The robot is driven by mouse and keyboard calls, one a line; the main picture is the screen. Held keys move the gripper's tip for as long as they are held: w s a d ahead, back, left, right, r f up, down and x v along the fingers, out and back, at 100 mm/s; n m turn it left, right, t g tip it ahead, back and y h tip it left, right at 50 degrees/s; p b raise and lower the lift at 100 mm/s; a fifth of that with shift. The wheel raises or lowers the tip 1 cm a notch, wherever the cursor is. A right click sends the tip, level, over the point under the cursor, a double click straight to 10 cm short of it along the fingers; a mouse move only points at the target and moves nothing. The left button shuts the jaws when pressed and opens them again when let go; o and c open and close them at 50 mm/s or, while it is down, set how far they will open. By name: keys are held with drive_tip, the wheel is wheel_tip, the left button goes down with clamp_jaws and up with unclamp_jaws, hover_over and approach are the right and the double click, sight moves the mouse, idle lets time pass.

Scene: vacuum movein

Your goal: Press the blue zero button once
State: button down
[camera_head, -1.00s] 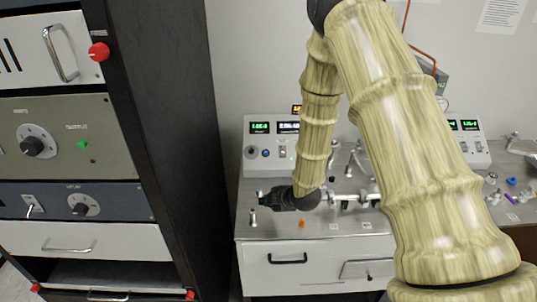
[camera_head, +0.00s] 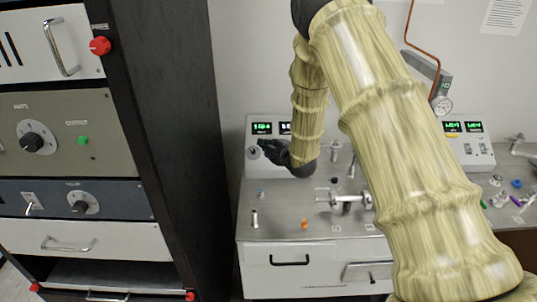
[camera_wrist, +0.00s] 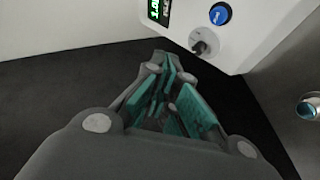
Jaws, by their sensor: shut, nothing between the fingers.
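The bench (camera_head: 275,222) carries a metal fitting (camera_head: 345,200), an orange piece (camera_head: 304,223) and a small upright metal post (camera_head: 254,218). A tall equipment rack (camera_head: 150,130) stands close on the left. A green lit display (camera_wrist: 154,10) is left of the button.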

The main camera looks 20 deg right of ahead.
drive_tip(key=w+f+b, duration=0.1)
drive_tip(key=f, duration=0.1)
drive_tip(key=w+f+b, duration=0.1)
drive_tip(key=f, duration=0.1)
drive_tip(key=w+d+f+b, duration=0.1)
drive_tip(key=w+f, duration=0.1)
drive_tip(key=shift+w+d+f, duration=0.1)
drive_tip(key=shift+w+d+f+b, duration=0.1)
drive_tip(key=shift+w+f+b, duration=0.35)
drive_tip(key=shift+w+f+b, duration=0.1)
drive_tip(key=shift+f+b, duration=0.1)
drive_tip(key=shift+b, duration=0.15)
idle(1.2)
drive_tip(key=shift+w+d+f, duration=0.1)
drive_tip(key=shift+w, duration=0.05)
drive_tip(key=shift+w+f+b, duration=0.2)
drive_tip(key=shift+f+b, duration=0.15)
drive_tip(key=shift+b, duration=0.2)
idle(0.8)
drive_tip(key=shift+s+r, duration=0.1)
drive_tip(key=shift+r, duration=0.05)
idle(0.3)
drive_tip(key=shift+s+r, duration=0.4)
drive_tip(key=shift+r, duration=0.15)
drive_tip(key=shift+r, duration=0.1)
